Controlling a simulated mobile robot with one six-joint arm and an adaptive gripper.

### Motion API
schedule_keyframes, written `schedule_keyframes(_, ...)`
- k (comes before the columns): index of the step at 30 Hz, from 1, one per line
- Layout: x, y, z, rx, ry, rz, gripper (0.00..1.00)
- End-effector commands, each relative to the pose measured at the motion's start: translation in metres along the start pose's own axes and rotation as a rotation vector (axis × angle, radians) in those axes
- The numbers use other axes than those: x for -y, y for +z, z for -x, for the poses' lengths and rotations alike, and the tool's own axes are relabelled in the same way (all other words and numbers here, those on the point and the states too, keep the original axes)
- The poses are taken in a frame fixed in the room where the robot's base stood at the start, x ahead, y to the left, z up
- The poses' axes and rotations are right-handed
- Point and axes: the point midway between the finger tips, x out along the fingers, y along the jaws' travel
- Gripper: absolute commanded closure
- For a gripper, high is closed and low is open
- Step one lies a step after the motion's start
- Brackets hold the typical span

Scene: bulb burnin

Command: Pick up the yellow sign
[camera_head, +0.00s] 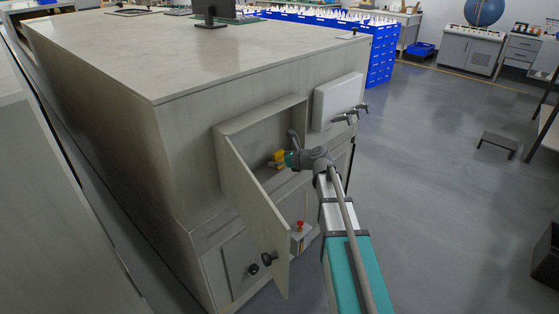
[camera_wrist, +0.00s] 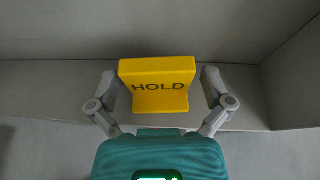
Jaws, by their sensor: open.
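The yellow sign (camera_wrist: 158,86) stands upright on the floor of an open wall compartment and bears the word HOLD. In the head view the yellow sign (camera_head: 278,157) shows small inside the compartment, partly covered by my gripper (camera_head: 287,158). In the wrist view my gripper (camera_wrist: 160,98) is open, with one finger on each side of the sign. A gap shows between each finger and the sign's sides. The sign's back is hidden.
The compartment (camera_wrist: 292,85) has a wall close on the right. Its door (camera_head: 252,200) hangs open on the left. A white box with taps (camera_head: 337,101) sits right of the opening. A red button (camera_head: 300,226) is below. Open floor (camera_head: 430,180) lies to the right.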

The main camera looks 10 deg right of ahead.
Motion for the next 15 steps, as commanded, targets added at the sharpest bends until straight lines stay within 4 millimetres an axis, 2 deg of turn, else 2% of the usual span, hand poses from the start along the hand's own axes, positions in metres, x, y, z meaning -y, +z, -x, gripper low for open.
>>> schedule_keyframes(3, -0.0001, 0.0, 0.0001, 0.0, 0.0, 0.0, 0.0)
schedule_keyframes(4, -0.0001, 0.0, 0.0001, 0.0, 0.0, 0.0, 0.04)
schedule_keyframes(15, -0.0001, -0.0001, 0.0, 0.0, 0.0, 0.0, 0.72)
